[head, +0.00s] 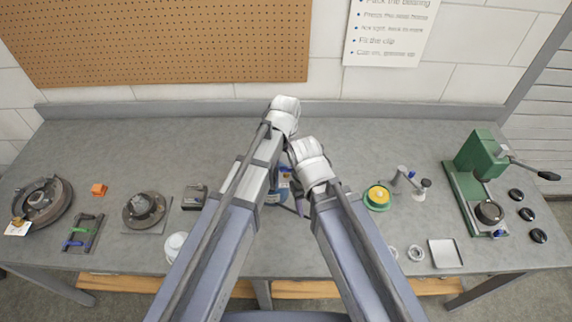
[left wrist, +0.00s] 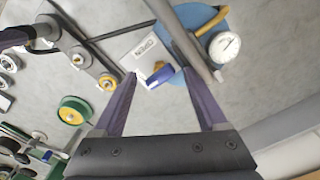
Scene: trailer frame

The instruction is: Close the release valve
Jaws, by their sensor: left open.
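A blue lever-like piece (left wrist: 160,76), which looks like the release valve, shows in the left wrist view with a small yellow part beside it. A pale plate with dark lettering (left wrist: 138,46) lies just behind it; I cannot read the letters surely. My left gripper (left wrist: 161,84) is open, its two purple fingers either side of the blue piece, with nothing held. I cannot tell whether a finger touches it. In the head view my arms mostly hide this spot, and only a bit of blue (head: 283,183) shows between them.
A round gauge (left wrist: 224,47) and a yellow handle (left wrist: 211,20) stand close by on a blue disc. Grey bars cross near the fingers. On the bench, a green press (head: 478,160) stands right, a yellow-green wheel (head: 378,196) nearer, and hubs (head: 145,208) left.

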